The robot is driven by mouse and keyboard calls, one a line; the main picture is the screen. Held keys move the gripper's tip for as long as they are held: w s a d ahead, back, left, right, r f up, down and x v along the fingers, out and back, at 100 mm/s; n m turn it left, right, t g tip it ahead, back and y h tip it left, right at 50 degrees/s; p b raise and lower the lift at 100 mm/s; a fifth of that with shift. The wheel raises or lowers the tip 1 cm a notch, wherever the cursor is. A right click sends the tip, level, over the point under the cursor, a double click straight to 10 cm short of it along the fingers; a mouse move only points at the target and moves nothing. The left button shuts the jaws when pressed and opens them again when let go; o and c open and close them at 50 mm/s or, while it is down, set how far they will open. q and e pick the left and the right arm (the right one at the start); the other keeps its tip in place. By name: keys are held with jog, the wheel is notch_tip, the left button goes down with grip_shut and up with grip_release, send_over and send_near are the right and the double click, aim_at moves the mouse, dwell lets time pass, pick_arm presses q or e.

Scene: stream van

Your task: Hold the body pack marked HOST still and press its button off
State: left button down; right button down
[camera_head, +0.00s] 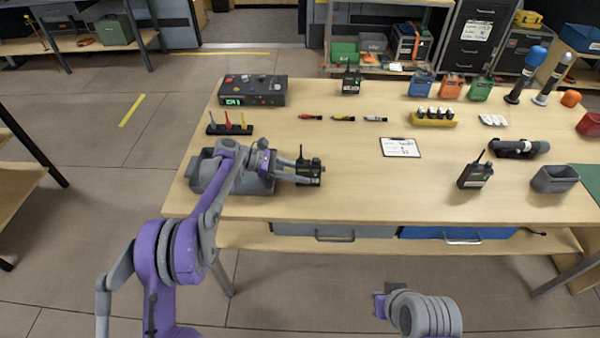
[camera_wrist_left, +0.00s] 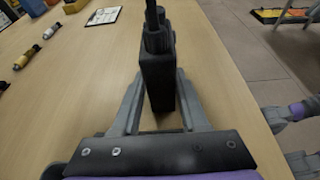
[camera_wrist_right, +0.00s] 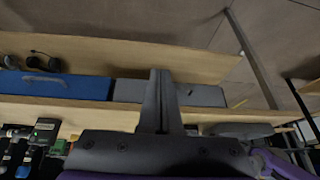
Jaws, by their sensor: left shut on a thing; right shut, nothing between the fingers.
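My left gripper (camera_head: 297,172) is shut on a black body pack (camera_head: 309,173) with a short antenna, at the table's left front. In the left wrist view, the pack (camera_wrist_left: 157,75) is upright between the two fingers. Two similar black packs stand apart: one at the right front (camera_head: 474,175) and one at the back (camera_head: 351,83). I cannot read the names on any of them, so I cannot tell which is HOST. The button cannot be made out. My right gripper (camera_wrist_right: 160,80) is shut and empty in the right wrist view, in front of the table edge.
A grey bin (camera_head: 207,172) lies behind my left forearm. The front middle of the table is clear. Drawers (camera_head: 335,230) sit below the top.

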jog(key=w+a+r+n+t+y, duration=0.2)
jog(key=w+a+y, duration=0.1)
jog(key=w+a, duration=0.55)
jog(key=w+a+r+n+t+y, duration=0.15)
jog(key=w+a+y, duration=0.3)
jog(key=w, duration=0.75)
send_near(309, 173)
jog(key=shift+n+t+h, duration=0.35)
jog(key=shift+t, duration=0.1)
jog(key=shift+w+a+f, duration=0.45)
jog(key=shift+a+f, duration=0.25)
jog(key=shift+a, duration=0.15)
jog(key=shift+w+a+f, duration=0.5)
jog(key=shift+a+f, duration=0.2)
jog(key=shift+a, duration=0.2)
jog(key=shift+w, duration=0.1)
jog(key=shift+w, duration=0.35)
jog(key=shift+w, duration=0.15)
jog(key=shift+s, duration=0.6)
